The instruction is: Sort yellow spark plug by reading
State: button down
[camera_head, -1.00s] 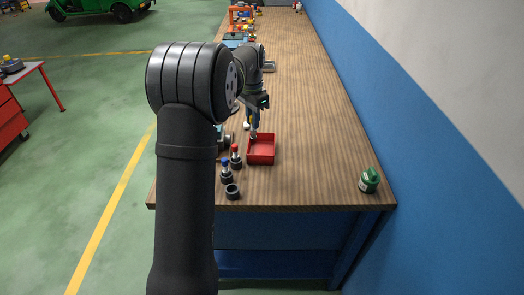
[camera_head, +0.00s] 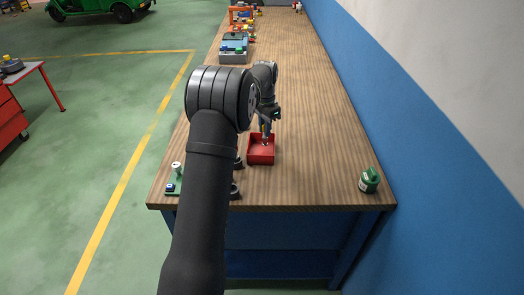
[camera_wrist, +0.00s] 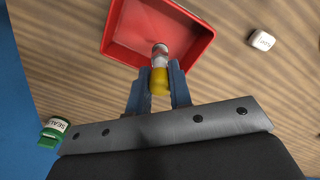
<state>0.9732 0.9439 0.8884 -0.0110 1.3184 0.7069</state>
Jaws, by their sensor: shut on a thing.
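A yellow spark plug (camera_wrist: 159,82) with a pale metal end shows in the wrist view. My gripper (camera_wrist: 158,74) is shut on its yellow part, with one blue finger on each side. The metal end points toward the red tray (camera_wrist: 112,28). In the head view my gripper (camera_head: 266,126) is above the red tray (camera_head: 261,161), near its back part. Whether the plug touches the tray floor I cannot tell. No other plug shows inside the visible part of the tray.
A green device with a white knob (camera_head: 177,168) stands at the front left, partly behind my arm. Dark round holders (camera_head: 236,190) show beside the arm. A small white labelled thing (camera_wrist: 262,40) lies beside the tray.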

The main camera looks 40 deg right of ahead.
jog(key=shift+f, duration=0.25)
jog(key=c, duration=1.2)
grip_release()
jog(key=shift+c, duration=0.2)
notch_tip(320, 180, up, 18)
jog(key=shift+f, duration=0.25)
jog(key=shift+w, duration=0.1)
